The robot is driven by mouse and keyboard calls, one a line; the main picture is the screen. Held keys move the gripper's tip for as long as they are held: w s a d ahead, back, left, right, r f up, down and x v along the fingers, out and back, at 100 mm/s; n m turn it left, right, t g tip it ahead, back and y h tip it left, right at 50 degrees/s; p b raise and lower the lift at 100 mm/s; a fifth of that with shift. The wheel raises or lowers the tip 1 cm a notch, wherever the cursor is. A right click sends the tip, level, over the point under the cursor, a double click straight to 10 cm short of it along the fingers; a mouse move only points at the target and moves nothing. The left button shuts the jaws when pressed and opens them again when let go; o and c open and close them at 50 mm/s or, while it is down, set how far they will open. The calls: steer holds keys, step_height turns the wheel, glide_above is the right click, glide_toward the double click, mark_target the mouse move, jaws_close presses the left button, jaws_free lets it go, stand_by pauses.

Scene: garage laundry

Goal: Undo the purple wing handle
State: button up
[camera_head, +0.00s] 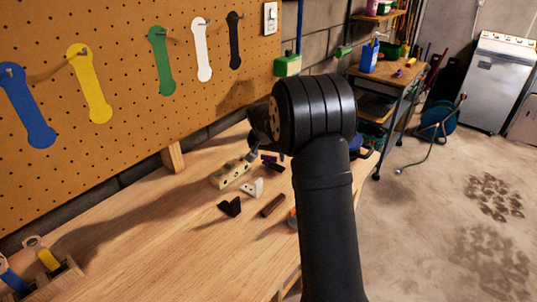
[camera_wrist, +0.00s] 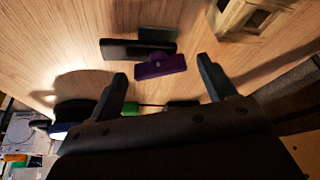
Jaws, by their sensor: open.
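In the wrist view the purple wing handle (camera_wrist: 161,67) lies ahead of my gripper (camera_wrist: 164,78), roughly between the two fingertips. The fingers are apart with nothing between them, and neither visibly touches the handle. A long dark piece (camera_wrist: 128,49) lies right behind the handle, with a smaller dark block (camera_wrist: 158,35) beyond it. I cannot tell whether the handle is joined to them. In the head view a small purple piece (camera_head: 268,158) shows beside my wrist, on the wooden bench (camera_head: 130,240). My arm hides most of the gripper there.
A pale wooden block with holes (camera_head: 232,173) stands left of my wrist; its corner shows in the wrist view (camera_wrist: 240,20). A white piece (camera_head: 253,188), a black piece (camera_head: 231,207) and a brown bar (camera_head: 272,206) lie nearer. A pegboard (camera_head: 120,120) bounds the bench behind.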

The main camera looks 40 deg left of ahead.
steer(key=c, duration=1)
steer(key=shift+n, duration=0.3)
steer(key=n+g+y, duration=0.1)
steer(key=n, duration=0.3)
steer(key=shift+d, duration=0.1)
steer(key=shift+w+d+n+g+y, duration=0.1)
steer(key=shift+n+g+y, duration=0.5)
steer(key=shift+n, duration=1.1)
steer(key=shift+f, duration=0.15)
steer(key=o, duration=1)
